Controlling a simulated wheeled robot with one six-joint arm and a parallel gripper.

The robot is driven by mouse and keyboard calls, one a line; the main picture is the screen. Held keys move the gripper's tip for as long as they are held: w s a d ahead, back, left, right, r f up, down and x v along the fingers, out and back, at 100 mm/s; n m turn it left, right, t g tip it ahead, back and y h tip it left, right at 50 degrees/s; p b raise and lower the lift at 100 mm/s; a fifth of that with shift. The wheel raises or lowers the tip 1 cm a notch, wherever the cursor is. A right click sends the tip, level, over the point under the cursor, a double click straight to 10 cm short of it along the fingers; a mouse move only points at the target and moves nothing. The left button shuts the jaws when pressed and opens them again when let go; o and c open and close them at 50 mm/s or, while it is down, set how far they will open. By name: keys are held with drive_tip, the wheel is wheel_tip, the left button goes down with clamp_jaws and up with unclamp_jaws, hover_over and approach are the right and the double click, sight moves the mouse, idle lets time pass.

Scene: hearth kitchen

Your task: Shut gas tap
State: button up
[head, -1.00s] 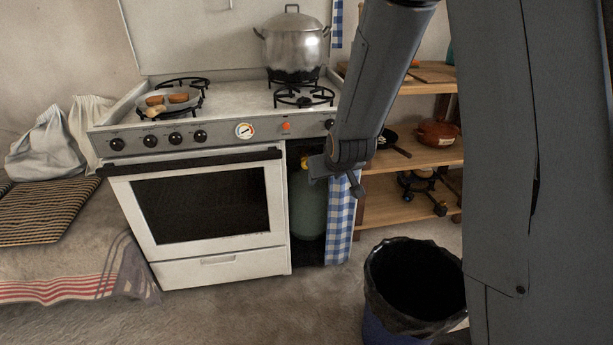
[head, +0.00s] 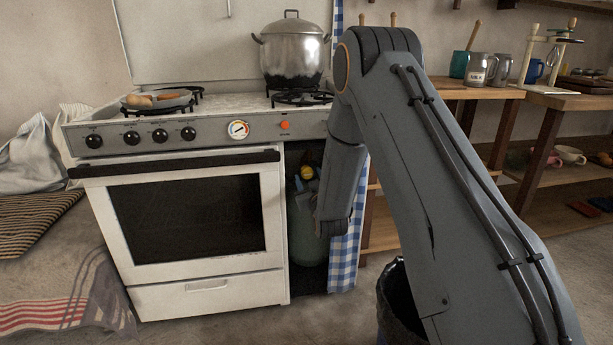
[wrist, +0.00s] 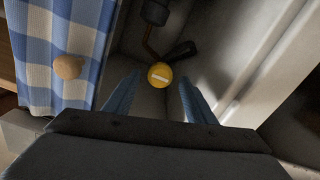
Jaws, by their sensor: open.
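The gas tap is a round yellow knob (wrist: 160,75) with a pale bar across its face. In the wrist view it lies just beyond and between the tips of my gripper (wrist: 159,92), whose two bluish fingers are apart with nothing held. I cannot tell whether they touch it. In the head view the yellow knob (head: 307,172) shows small in the dark niche right of the oven, above a green gas bottle (head: 306,245). My arm covers part of the niche, and my fingers are hard to make out there.
A blue checked curtain (wrist: 62,40) hangs beside the niche, with a round tan knob (wrist: 67,67) in front of it. The white stove (head: 190,215) bounds the other side. A bin (head: 398,300) stands right, partly behind my arm. A dark pipe and lever (wrist: 180,50) lie near the tap.

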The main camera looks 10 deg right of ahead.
sight(308, 174)
drive_tip(key=w+b, duration=0.1)
drive_tip(key=w, duration=0.4)
drive_tip(key=c, duration=1)
drive_tip(key=shift+c, duration=0.2)
